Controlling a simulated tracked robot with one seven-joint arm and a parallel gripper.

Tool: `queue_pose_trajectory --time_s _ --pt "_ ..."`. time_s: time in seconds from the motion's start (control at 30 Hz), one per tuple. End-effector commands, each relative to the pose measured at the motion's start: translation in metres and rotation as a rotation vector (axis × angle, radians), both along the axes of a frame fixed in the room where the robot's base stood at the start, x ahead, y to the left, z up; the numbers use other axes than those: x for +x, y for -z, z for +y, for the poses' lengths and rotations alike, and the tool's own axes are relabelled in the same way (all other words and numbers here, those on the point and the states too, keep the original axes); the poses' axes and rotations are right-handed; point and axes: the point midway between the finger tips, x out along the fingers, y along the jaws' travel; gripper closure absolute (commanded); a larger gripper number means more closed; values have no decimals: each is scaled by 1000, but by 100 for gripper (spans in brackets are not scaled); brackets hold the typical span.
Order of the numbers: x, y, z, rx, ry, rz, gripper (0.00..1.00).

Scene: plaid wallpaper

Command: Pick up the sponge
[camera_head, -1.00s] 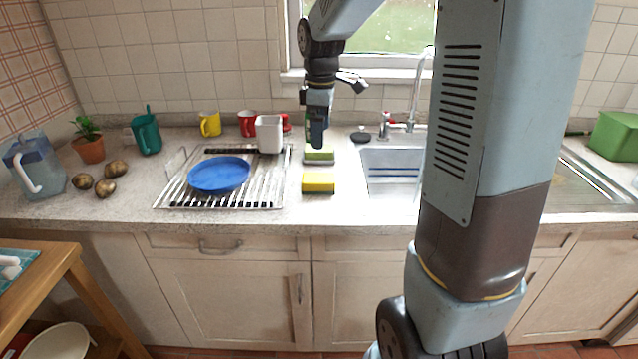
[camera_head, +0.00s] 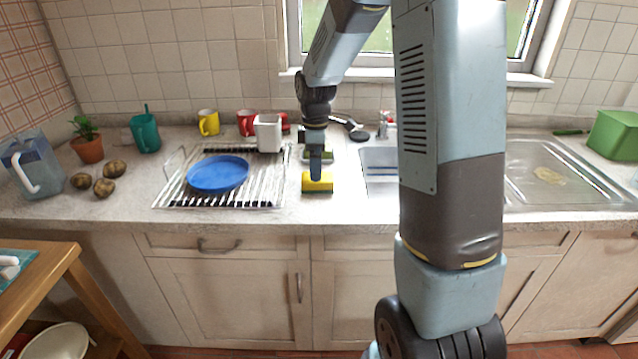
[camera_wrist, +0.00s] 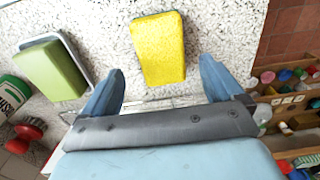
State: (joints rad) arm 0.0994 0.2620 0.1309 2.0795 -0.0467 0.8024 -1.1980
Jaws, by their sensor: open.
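The sponge (camera_head: 317,186) is a yellow block with a darker top edge, lying on the counter between the drying rack and the sink. In the wrist view the yellow sponge (camera_wrist: 160,48) lies ahead of the fingertips, between their lines. My gripper (camera_head: 316,176) is above the sponge in the head view, pointing down and covering part of it. Whether the fingers touch the sponge cannot be told.
A green block (camera_wrist: 52,70) in a pale holder sits beside the sponge. A drying rack (camera_head: 170,194) with a blue plate (camera_head: 218,173) and white cup (camera_head: 268,133) is left. The sink (camera_head: 378,170) is right. The counter in front of the sponge is clear.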

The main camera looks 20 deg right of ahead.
Motion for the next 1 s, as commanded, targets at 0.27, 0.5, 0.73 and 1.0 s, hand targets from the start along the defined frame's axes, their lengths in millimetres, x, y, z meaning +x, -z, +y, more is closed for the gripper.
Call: queue_pose_trajectory --time_s 0.27,0.5,0.73,1.0 --pt "-4 29 -3 0 0 3 6" --pt "-4 51 -4 -1 0 0 6" --pt "-4 53 -4 0 1 0 6" --pt "-4 52 -4 0 1 0 30"
